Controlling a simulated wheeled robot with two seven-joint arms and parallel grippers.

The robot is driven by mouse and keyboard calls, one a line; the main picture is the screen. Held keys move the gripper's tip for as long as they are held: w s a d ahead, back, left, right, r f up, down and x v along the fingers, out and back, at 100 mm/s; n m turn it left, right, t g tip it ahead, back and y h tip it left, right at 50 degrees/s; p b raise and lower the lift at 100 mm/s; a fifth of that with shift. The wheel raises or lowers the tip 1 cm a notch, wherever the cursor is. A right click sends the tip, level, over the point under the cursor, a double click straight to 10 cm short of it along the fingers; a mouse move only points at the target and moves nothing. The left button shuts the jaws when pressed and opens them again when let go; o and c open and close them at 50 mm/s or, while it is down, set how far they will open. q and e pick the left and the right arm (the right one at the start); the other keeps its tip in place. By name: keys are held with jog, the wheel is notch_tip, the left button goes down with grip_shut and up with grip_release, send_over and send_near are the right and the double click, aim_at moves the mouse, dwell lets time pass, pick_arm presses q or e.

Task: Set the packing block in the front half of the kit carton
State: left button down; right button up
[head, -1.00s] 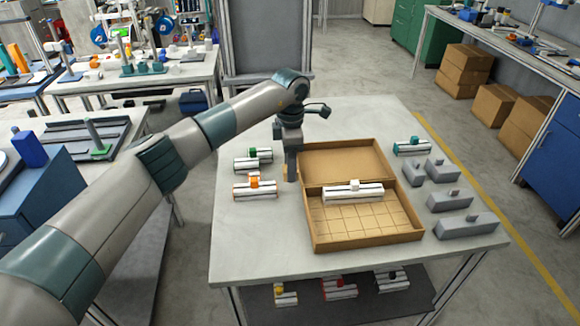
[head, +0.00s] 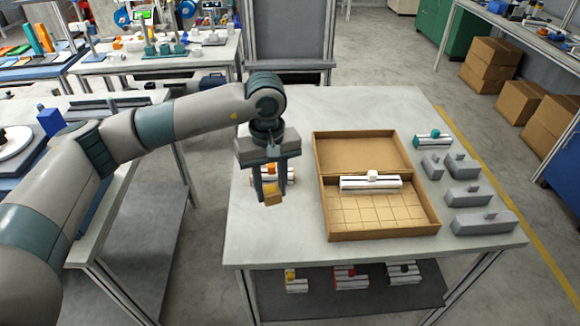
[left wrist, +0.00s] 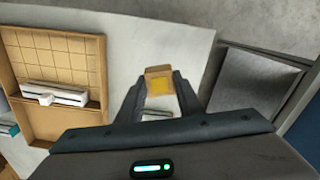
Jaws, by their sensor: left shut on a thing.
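The packing block (head: 273,196) is a small tan block with a yellow-orange face. My left gripper (head: 270,185) is shut on it and holds it above the table, left of the carton. The block (left wrist: 159,80) also shows between the fingers in the left wrist view. The kit carton (head: 331,220) is an open brown box with a back half and a grid-marked front half. A white bar with a knob (head: 371,184) lies in the front half, along the divider. The front half's floor nearer me is bare. My right gripper is out of view.
A white piece with an orange knob (head: 289,176) is partly hidden behind my left gripper. Several grey knobbed blocks (head: 468,196) and a teal-knobbed piece (head: 433,140) stand right of the carton. Table is clear in front of the carton. More knobbed pieces lie on the lower shelf (head: 350,277).

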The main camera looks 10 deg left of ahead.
pick_arm(q)
jog(key=s+a+m, duration=0.3)
jog(key=s+m, duration=0.3)
jog(key=s, duration=0.5)
jog(key=shift+s+a+r+m, duration=0.15)
jog(key=shift+s+a+m, duration=0.15)
jog(key=shift+s+a, duration=0.1)
jog(key=shift+w+d, duration=0.1)
